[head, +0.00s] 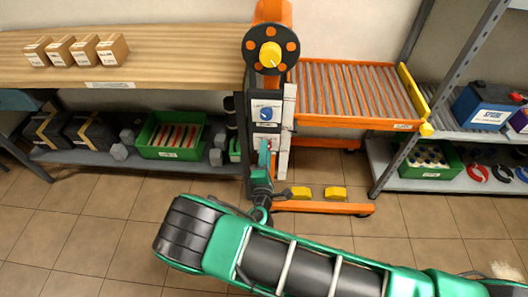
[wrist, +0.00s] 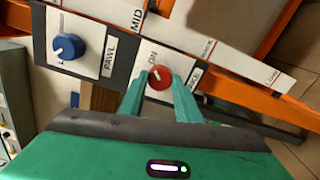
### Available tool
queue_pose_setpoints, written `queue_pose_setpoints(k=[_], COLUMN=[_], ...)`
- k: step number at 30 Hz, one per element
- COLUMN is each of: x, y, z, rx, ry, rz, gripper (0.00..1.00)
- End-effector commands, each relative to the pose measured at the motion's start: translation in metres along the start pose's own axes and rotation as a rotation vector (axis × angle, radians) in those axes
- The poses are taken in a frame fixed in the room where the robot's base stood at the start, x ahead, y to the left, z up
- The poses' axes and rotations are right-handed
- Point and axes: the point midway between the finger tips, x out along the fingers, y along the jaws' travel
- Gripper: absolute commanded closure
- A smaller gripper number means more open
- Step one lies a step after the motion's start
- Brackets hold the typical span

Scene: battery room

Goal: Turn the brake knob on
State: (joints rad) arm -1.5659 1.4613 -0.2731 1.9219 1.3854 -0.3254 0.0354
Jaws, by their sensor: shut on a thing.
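A red knob (wrist: 159,78) sits on a white plate on the orange stand's dark panel. "ON" is printed beside it, and the label near it is partly hidden. My gripper (wrist: 161,80) has its green fingers on both sides of the knob and is shut on it. I cannot tell which way the knob points. In the head view my gripper (head: 264,150) reaches the panel below the blue knob, and the red knob is hidden. The blue knob (wrist: 68,47), labelled "PAWL", is to the left in the wrist view; it also shows in the head view (head: 266,114).
The orange stand carries a black wheel with a yellow hub (head: 270,54). An orange roller conveyor (head: 350,124) stands to its right. A wooden bench (head: 150,75) with small boxes is on the left. A metal shelf (head: 440,178) is at the right. The tiled floor has free room.

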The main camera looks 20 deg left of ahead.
Motion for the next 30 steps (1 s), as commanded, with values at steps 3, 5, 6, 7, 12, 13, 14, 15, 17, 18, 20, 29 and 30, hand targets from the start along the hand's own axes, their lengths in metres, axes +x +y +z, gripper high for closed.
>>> queue_pose_setpoints(k=[3, 5, 6, 7, 12, 13, 14, 15, 17, 18, 20, 29, 30], x=[-0.002, -0.002, -0.002, -0.001, -0.001, -0.002, -0.003, -0.005, -0.011, -0.016, -0.025, -0.081, -0.087], y=[-0.004, -0.004, -0.003, -0.003, -0.002, -0.002, -0.002, -0.002, -0.002, -0.002, -0.002, -0.002, -0.002], z=[-0.001, -0.001, -0.001, -0.001, 0.000, 0.000, 0.000, 0.000, -0.001, -0.001, -0.001, -0.001, -0.001], rx=[0.000, 0.000, 0.000, 0.000, -0.001, -0.001, -0.001, -0.002, -0.003, -0.004, -0.003, -0.003, -0.003], ry=[0.003, 0.003, 0.002, 0.002, 0.001, 0.001, 0.001, 0.001, 0.002, 0.002, 0.003, 0.004, 0.004], rz=[-0.009, -0.008, -0.007, -0.006, -0.004, -0.004, -0.004, -0.004, -0.004, -0.004, -0.004, -0.005, -0.005], gripper=[0.55, 0.51, 0.51, 0.51, 0.51, 0.51, 0.51, 0.51, 0.51, 0.51, 0.51, 0.51, 0.51])
